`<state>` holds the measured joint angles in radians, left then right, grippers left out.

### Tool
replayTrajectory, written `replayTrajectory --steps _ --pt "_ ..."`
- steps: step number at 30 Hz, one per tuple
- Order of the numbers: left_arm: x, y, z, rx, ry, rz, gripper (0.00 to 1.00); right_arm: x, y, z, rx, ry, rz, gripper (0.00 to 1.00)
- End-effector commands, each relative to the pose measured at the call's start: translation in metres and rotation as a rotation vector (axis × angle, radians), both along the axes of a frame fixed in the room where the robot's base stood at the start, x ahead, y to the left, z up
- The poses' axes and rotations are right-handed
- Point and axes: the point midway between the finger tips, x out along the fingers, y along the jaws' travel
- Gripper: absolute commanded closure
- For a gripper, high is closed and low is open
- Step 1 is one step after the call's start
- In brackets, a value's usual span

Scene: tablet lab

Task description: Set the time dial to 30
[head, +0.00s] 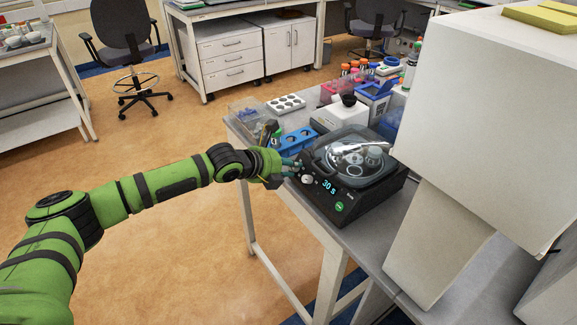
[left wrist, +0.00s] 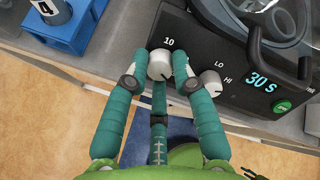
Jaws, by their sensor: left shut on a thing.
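The black machine (head: 360,204) stands on the bench, its display (head: 328,185) reading "30 s"; the display (left wrist: 260,83) also shows in the left wrist view. My left gripper (head: 290,168) reaches the machine's front left corner. In the left wrist view its teal fingers (left wrist: 160,70) are shut on a white dial (left wrist: 159,62) with "10" printed above it, which I take as the time dial. A second white knob (left wrist: 210,82), marked LO and HI, sits just to the right, apart from the grip. In the head view my fingers hide the gripped dial.
A green button (left wrist: 283,106) lies below the display. A clear-lidded bowl (head: 355,160) tops the machine. A blue rack (head: 298,141) and a white well tray (head: 286,104) stand behind. A large white block (head: 490,100) fills the right. The floor left of the bench is open.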

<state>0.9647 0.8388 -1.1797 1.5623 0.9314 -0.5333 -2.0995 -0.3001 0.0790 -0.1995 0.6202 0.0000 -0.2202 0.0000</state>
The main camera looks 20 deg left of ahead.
Motion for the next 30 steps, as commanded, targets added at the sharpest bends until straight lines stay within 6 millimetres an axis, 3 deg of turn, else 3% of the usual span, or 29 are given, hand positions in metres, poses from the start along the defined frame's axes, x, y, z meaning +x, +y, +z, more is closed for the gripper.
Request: replayTrajectory --steps 1,5,6,7,8,20,30 --pt "0.005 0.003 0.009 -0.003 -0.02 0.008 1.0 0.0 0.0 0.0 0.0 0.0 0.0 0.6" --pt "0.005 0.003 0.009 -0.003 -0.021 0.007 1.0 0.0 0.0 0.0 0.0 0.0 0.0 0.6" --pt "0.005 0.003 0.009 -0.003 -0.021 0.007 0.66 0.0 0.0 0.0 0.0 0.0 0.0 0.6" --pt "0.005 0.003 0.009 -0.003 -0.021 0.007 0.54 0.0 0.0 0.0 0.0 0.0 0.0 0.6" --pt "0.005 0.003 0.009 -0.004 -0.021 0.006 0.51 0.0 0.0 0.0 0.0 0.0 0.0 0.6" --pt "-0.002 0.004 0.007 -0.002 -0.009 0.004 0.51 0.0 -0.003 0.0 -0.004 0.0 0.002 0.6" --pt "-0.048 0.031 0.043 0.0 -0.012 0.004 0.51 0.0 -0.001 0.0 -0.001 0.0 0.001 0.6"
